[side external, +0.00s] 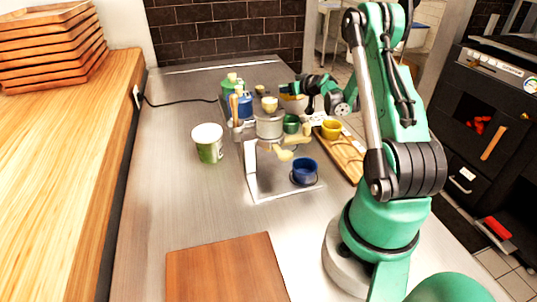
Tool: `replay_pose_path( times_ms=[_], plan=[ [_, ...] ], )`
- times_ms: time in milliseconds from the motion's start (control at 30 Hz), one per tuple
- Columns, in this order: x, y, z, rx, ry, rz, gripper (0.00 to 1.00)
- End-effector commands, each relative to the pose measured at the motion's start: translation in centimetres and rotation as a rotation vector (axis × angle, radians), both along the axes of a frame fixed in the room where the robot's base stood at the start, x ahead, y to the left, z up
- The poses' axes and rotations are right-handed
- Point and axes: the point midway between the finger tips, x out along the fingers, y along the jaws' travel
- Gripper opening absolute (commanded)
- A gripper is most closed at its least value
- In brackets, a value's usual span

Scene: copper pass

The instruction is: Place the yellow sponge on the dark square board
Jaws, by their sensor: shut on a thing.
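My gripper (299,89) is at the back of the metal counter, behind the coffee maker. It is small in view and its fingertips are partly hidden. It is shut on a small yellowish thing, which I cannot clearly make out as the yellow sponge. A reddish-brown square board (225,272) lies flat at the front of the counter, bare and cut off by the lower picture edge. My gripper is far from this board.
A metal coffee maker (251,174) with a blue cup (305,173) stands mid-counter. A green-and-white tub (208,148) is left of it. A yellow cup (331,130) is near a wooden tray (348,160). Bottles crowd the back. The counter's left front is clear.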

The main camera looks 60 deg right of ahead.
Motion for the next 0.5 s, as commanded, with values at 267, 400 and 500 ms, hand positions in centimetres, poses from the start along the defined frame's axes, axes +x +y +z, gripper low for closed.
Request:
replay_pose_path(
  times_ms=[267,400,500],
  plan=[
    [0.0,0.0,-3.0,0.000,0.000,0.000,0.02],
    [0.0,0.0,-3.1,0.000,0.000,0.000,0.02],
    [0.0,0.0,-3.1,0.000,0.000,0.000,0.02]
  ],
)
